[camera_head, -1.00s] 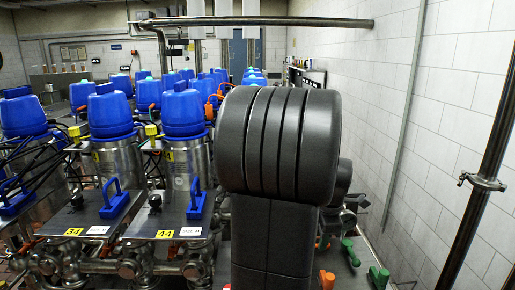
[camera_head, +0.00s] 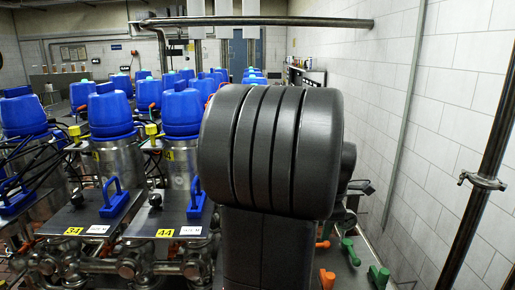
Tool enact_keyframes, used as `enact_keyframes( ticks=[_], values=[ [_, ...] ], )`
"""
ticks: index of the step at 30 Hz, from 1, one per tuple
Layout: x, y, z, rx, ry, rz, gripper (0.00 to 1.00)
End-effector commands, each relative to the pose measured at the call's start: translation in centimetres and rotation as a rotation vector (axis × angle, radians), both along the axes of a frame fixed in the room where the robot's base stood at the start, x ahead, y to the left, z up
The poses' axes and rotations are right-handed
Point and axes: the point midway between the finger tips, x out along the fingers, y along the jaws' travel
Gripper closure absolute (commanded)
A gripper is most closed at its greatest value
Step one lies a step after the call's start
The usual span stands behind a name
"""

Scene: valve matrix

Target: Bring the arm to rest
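My arm's thick dark ribbed joint and link fill the middle of the head view, in front of the valve rows. My gripper is not in clear view; the big joint hides what lies behind it. Behind the joint on its right, a smaller dark part of my arm shows in part.
Blue-capped steel valves (camera_head: 110,115) stand in rows at the left, with blue handles (camera_head: 114,198) on plates in front. Green handles (camera_head: 379,276) and an orange handle (camera_head: 327,279) are low right. A white tiled wall (camera_head: 440,110) and a dark vertical pipe (camera_head: 490,150) bound the right. A horizontal pipe (camera_head: 260,22) runs overhead.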

Motion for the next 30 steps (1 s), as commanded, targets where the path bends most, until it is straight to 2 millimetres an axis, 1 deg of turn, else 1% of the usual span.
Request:
enact_keyframes(
  ticks=[1, 3, 7, 9, 19, 24, 30],
  values=[
    [0.2, 0.0, -1.1, 0.002, 0.005, 0.000, 0.66],
    [0.4, 0.1, -2.5, 0.002, 0.006, 0.000, 0.66],
    [0.9, 0.1, -5.1, 0.003, 0.007, 0.001, 0.66],
    [1.1, 0.1, -6.0, 0.001, 0.003, -0.010, 0.66],
    [0.1, 0.2, -5.8, 0.000, 0.001, -0.204, 0.66],
    [0.0, 0.3, -5.8, 0.000, 0.001, -0.246, 0.66],
    [-0.1, 0.3, -5.7, 0.000, 0.001, -0.255, 0.66]
  ],
)
